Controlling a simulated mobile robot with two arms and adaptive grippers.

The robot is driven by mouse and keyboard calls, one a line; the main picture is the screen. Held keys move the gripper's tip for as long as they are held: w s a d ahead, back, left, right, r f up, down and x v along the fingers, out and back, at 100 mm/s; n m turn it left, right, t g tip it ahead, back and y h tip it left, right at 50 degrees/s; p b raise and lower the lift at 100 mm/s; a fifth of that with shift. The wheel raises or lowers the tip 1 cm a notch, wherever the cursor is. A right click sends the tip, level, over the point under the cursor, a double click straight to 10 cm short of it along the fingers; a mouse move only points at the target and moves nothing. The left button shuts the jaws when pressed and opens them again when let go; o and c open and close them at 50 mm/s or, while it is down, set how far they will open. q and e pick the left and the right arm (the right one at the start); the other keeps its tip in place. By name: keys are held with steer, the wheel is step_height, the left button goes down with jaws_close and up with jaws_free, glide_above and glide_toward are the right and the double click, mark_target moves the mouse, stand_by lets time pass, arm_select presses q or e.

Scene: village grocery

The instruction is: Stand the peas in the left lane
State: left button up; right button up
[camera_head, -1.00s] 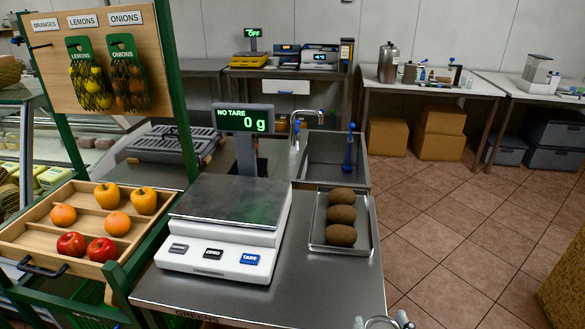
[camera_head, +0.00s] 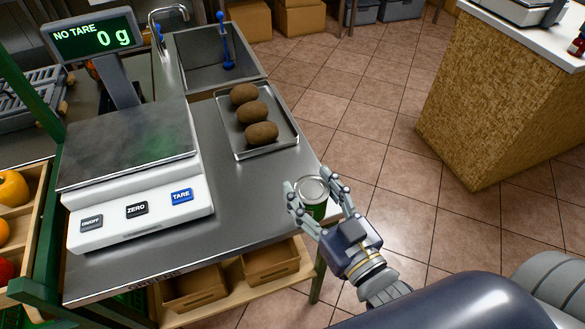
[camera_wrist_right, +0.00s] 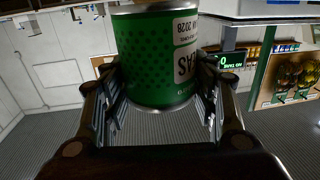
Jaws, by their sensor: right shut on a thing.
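The peas are a green can (camera_head: 318,212) with a silver lid, held by my right gripper (camera_head: 319,189) just off the right edge of the steel counter. The lid faces up in the head view. In the right wrist view the green label of the can (camera_wrist_right: 155,58) shows upside-down lettering ending in "AS", with the fingers shut on both sides of it. My left gripper is in neither view. I cannot make out a left lane in these views.
A white scale (camera_head: 140,205) reading 0 g stands on the counter (camera_head: 235,215). A metal tray (camera_head: 285,133) with three brown, potato-like items lies behind the can. A wooden produce rack (camera_head: 28,215) is at left. A wood-sided counter (camera_head: 455,100) stands at right, with open tiled floor between.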

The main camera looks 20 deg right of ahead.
steer(key=w+f, duration=0.1)
steer(key=w, duration=0.2)
steer(key=w+f, duration=0.1)
steer(key=w, duration=0.3)
steer(key=w+f+p, duration=0.1)
steer(key=w+f, duration=0.1)
steer(key=w, duration=0.1)
steer(key=shift+w, duration=0.15)
steer(key=shift+f, duration=0.2)
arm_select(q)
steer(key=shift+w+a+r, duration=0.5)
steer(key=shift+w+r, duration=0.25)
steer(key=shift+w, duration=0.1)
arm_select(e)
steer(key=shift+f, duration=0.15)
steer(key=o, duration=1.3)
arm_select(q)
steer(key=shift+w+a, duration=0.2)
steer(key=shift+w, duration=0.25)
arm_select(e)
steer(key=shift+o, duration=0.2)
